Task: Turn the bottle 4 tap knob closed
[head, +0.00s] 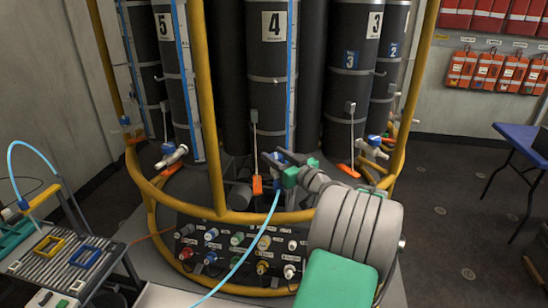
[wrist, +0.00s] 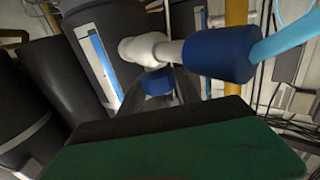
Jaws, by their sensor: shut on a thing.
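Bottle 4 (head: 268,90) is a tall dark cylinder with a white "4" label, in the middle of the head view. My gripper (head: 277,161) is at the tap low on its front and mostly hides that tap. In the wrist view the tap (wrist: 143,48) is a white fitting with a blue collar (wrist: 218,54) on its right and a light-blue hose. The blue tap knob (wrist: 157,83) shows under it, partly hidden behind the green and black finger. My gripper is shut on this knob. The knob's turn angle cannot be told.
A yellow frame (head: 205,110) rings the bottles. Bottle 5 (head: 180,90) and bottle 3 (head: 351,80) stand at either side, with their own taps. Below is a dark panel (head: 215,262) of coloured connectors. The light-blue hose (head: 252,246) hangs across it from the tap.

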